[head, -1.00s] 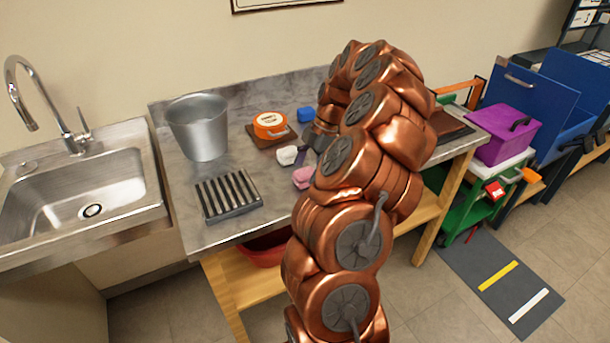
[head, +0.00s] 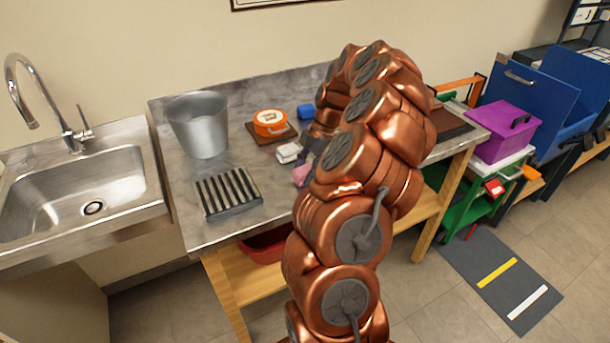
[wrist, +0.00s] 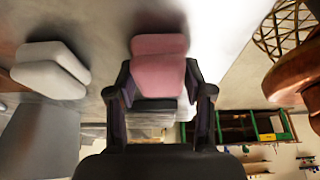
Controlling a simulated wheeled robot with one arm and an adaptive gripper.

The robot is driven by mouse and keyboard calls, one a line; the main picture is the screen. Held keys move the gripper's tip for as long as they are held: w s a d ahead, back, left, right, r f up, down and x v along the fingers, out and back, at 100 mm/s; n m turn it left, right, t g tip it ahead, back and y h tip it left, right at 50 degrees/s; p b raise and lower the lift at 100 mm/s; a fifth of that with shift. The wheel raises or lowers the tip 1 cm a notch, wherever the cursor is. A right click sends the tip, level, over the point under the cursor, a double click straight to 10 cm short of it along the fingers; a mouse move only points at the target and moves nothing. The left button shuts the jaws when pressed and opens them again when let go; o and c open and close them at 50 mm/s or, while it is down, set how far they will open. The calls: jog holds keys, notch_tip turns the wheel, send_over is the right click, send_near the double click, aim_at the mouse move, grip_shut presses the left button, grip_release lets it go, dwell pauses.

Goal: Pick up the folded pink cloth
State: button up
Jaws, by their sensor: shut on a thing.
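The folded pink cloth (wrist: 158,72) sits between the fingers of my gripper (wrist: 160,92) in the wrist view, and the gripper is shut on it. In the head view the pink cloth (head: 301,174) shows at the left edge of my arm, over the grey metal bench (head: 185,238). My arm hides most of the gripper there. Whether the cloth is clear of the bench top is hard to tell.
A folded white cloth (head: 288,152) lies close to the left, also in the wrist view (wrist: 50,70). A sink (head: 95,190) is further left.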

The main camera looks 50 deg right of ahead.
aim_at(302, 171)
jog(key=shift+r, duration=0.15)
jog(key=shift+r+b, duration=0.75)
jog(key=shift+r, duration=0.9)
jog(key=s+b, duration=0.1)
jog(key=s, duration=0.4)
jog(key=s+a+r+b, duration=0.1)
jog(key=s, duration=0.4)
jog(key=s+b, duration=0.1)
jog(key=s, duration=0.5)
jog(key=shift+a+r+b, duration=0.2)
jog(key=shift+a+b, duration=0.1)
jog(key=shift+b, duration=0.1)
jog(key=o, duration=0.5)
jog(key=c, duration=0.4)
